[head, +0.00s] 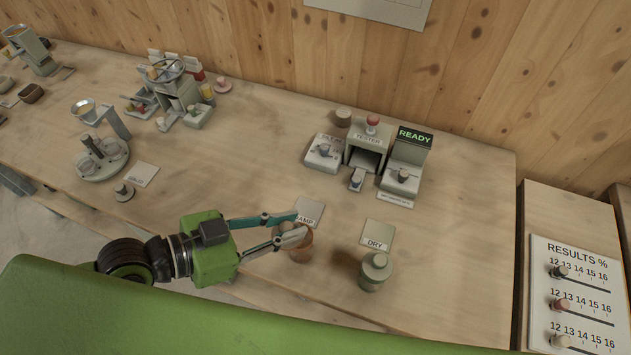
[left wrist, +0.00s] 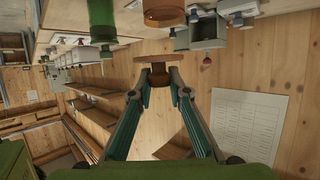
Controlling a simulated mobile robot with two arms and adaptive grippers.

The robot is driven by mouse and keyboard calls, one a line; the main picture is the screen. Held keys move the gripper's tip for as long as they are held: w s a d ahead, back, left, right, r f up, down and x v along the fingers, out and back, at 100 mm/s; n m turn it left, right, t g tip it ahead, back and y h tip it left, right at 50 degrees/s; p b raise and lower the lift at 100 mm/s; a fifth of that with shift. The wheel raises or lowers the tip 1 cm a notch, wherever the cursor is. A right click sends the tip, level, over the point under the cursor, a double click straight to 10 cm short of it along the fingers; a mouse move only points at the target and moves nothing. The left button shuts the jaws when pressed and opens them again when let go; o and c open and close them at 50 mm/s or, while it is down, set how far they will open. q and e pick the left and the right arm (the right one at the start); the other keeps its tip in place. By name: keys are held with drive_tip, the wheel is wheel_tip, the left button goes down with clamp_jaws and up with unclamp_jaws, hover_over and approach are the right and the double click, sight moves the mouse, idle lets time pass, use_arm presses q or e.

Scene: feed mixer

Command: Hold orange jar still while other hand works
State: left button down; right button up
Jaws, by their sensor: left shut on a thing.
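The orange jar (head: 303,252) stands on the table by the card partly reading "AMP"; my left gripper (head: 299,225) is above it and covers part of it. The jar also shows at the top of the upside-down left wrist view (left wrist: 163,13). There my left gripper (left wrist: 159,78) is shut on the dark knob of a brown lid (left wrist: 160,58). The lid's disc appears apart from the jar, with a gap between them. My right gripper is in neither view.
A grey-green lidded jar (head: 376,271) stands right of the orange jar by the DRY card (head: 377,234). Behind is the tester (head: 368,150) with a READY sign (head: 414,136). A results board (head: 582,295) is at right. Bare table lies left of the tester.

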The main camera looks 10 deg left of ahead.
use_arm(q)
drive_tip(key=shift+d+r, duration=0.1)
drive_tip(key=shift+d, duration=0.05)
drive_tip(key=w+f+b, duration=0.1)
drive_tip(key=b, duration=0.1)
drive_tip(key=w+b, duration=0.2)
drive_tip(key=w+f+b, duration=0.1)
drive_tip(key=b, duration=0.2)
drive_tip(key=shift+w+d+f, duration=0.1)
drive_tip(key=shift+w+f, duration=0.15)
drive_tip(key=shift+f, duration=0.1)
drive_tip(key=w+f, duration=0.3)
drive_tip(key=w, duration=0.2)
drive_tip(key=w+f, duration=0.2)
drive_tip(key=w, duration=0.1)
drive_tip(key=shift+w+d+f+p, duration=0.1)
drive_tip(key=shift+d+f+p, duration=0.1)
drive_tip(key=shift+f+p, duration=0.2)
drive_tip(key=shift+w+f, duration=0.35)
drive_tip(key=shift+f, duration=0.1)
wheel_tip(320, 180, down, 3)
drive_tip(key=shift+w+f+p, duration=0.15)
drive_tip(key=shift+f+p, duration=0.05)
drive_tip(key=shift+p, duration=0.15)
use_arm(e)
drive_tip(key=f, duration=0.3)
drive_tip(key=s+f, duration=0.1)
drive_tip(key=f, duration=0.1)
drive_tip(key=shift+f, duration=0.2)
